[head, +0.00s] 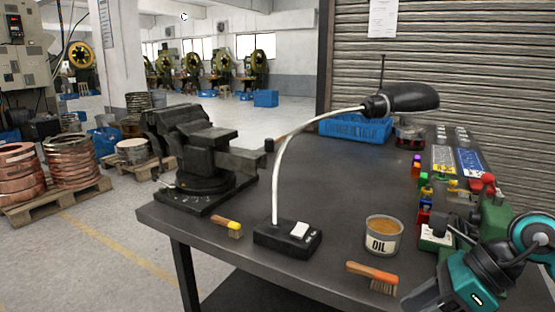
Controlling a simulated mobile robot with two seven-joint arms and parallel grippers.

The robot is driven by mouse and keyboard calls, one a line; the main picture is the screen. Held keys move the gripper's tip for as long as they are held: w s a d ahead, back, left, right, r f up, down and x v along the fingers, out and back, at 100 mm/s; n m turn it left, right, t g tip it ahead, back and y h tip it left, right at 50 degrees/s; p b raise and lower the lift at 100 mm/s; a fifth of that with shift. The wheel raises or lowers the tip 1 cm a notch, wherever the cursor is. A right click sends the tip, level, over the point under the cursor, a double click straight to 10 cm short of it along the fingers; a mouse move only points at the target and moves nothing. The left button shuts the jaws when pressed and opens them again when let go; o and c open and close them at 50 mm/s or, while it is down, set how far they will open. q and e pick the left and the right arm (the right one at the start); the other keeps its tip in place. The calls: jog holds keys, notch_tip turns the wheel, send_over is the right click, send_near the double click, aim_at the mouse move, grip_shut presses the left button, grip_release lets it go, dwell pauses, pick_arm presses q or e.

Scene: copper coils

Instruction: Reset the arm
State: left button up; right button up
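My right arm (470,286) shows at the bottom right corner, in teal and dark grey, over the right end of the dark workbench (345,190). It is bent and its lower part runs out of the frame at the bottom. I cannot make out its fingers. My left arm and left gripper are not in view.
A black vise (190,150) stands at the bench's left end.

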jog(key=w+a+r+m+t+y+p, duration=0.2)
jog(key=a+r+m+t+y+p, duration=0.15)
jog(key=a+m+t+y, duration=0.95)
jog(key=s+d+f+m+h+p, duration=0.1)
jog(key=d+f+m+h, duration=0.4)
jog(key=f+m+h, duration=0.6)
jog(key=s+d+f+m+h, duration=0.1)
jog(key=d+f+m+h, duration=0.4)
jog(key=m, duration=1.1)
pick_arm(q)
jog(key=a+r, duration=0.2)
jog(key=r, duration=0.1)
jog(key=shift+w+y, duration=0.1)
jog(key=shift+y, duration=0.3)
pick_arm(e)
jog(key=s+a+f+m+g+h, duration=0.1)
jog(key=s+f+m+g+h, duration=0.1)
jog(key=s+f+m+g, duration=0.2)
jog(key=s+f, duration=0.3)
jog(key=f, duration=0.1)
jog(key=shift+s+a+f+m+h, duration=0.3)
jog(key=shift+s+a, duration=0.05)
jog(key=shift+s, duration=0.05)
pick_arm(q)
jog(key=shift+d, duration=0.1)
